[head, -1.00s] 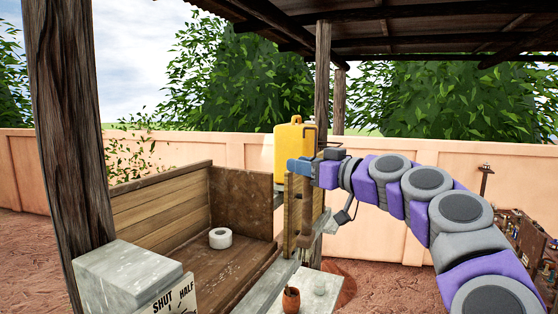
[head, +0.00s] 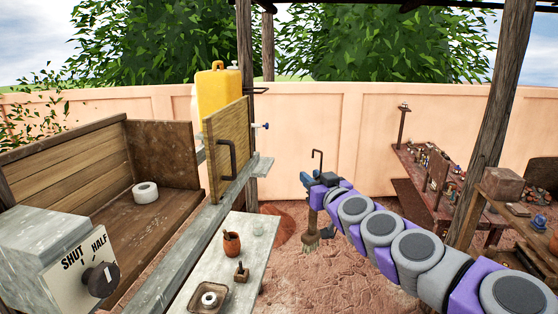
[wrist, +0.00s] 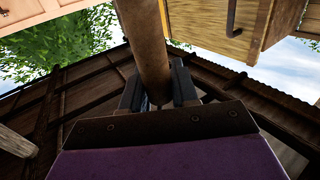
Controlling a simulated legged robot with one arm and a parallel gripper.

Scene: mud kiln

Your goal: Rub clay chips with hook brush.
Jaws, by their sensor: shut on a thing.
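My gripper (head: 312,184) is shut on the hook brush (head: 311,238), right of the wooden door panel and above the muddy ground. The brush hangs roughly upright, with its dark hook above the gripper and its pale bristles below. In the wrist view, its thick brown handle (wrist: 146,45) stands between the fingers of my gripper (wrist: 158,92). Small pale specks (head: 136,216), which look like clay chips, lie scattered on the brown floor of the wooden bay, left of the panel. The brush is well apart from them.
A wooden door panel (head: 228,150) with a dark handle stands beside the bay. A white roll (head: 146,192) lies in the bay. A grey table (head: 222,270) holds a clay pot and small items. A dial box (head: 60,262) stands front left. A post (head: 487,130) and cluttered benches are right.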

